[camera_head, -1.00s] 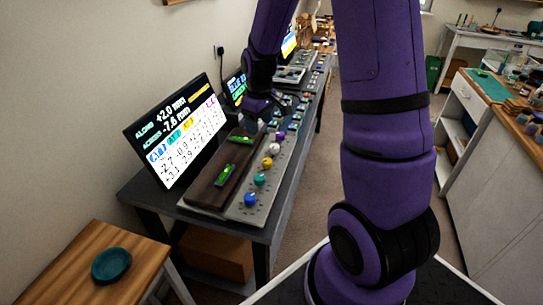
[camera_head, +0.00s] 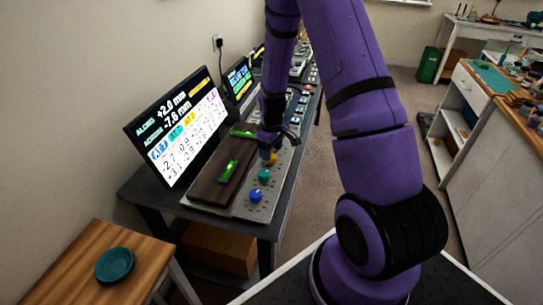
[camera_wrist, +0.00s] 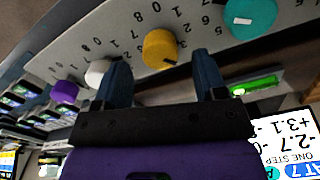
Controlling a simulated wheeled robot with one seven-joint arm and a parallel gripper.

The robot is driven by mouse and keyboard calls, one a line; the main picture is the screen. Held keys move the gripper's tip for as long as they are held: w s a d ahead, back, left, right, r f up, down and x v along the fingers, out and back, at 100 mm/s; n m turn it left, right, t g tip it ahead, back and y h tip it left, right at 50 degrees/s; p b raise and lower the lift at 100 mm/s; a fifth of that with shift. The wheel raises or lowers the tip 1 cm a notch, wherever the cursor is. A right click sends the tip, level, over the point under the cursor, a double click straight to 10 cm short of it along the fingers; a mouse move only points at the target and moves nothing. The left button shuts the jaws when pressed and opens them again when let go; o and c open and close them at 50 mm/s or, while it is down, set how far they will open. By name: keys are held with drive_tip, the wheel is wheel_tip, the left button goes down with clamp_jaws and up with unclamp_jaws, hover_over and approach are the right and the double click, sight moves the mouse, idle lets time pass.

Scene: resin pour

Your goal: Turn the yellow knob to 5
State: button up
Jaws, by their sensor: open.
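The yellow knob (camera_wrist: 159,48) sits on the grey panel (camera_wrist: 200,22), in a row with other knobs. A dark pointer mark shows on its lower-right edge in the wrist view, and printed digits surround it; I cannot tell its exact setting. My gripper (camera_wrist: 162,62) is open, with one fingertip on each side of the yellow knob in the picture; I cannot tell whether they touch it. In the head view my gripper (camera_head: 271,146) is just above the yellow knob (camera_head: 270,158) and partly hides it.
A teal knob (camera_wrist: 250,16) is on one side, a white knob (camera_wrist: 97,72) and a purple knob (camera_wrist: 65,92) on the other. A blue knob (camera_head: 256,195) is nearest. A brown board (camera_head: 205,188) with green vials and a monitor (camera_head: 182,128) stand left of the knobs.

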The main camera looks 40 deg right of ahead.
drive_tip(key=shift+f, duration=1.5)
drive_tip(key=c, duration=0.9)
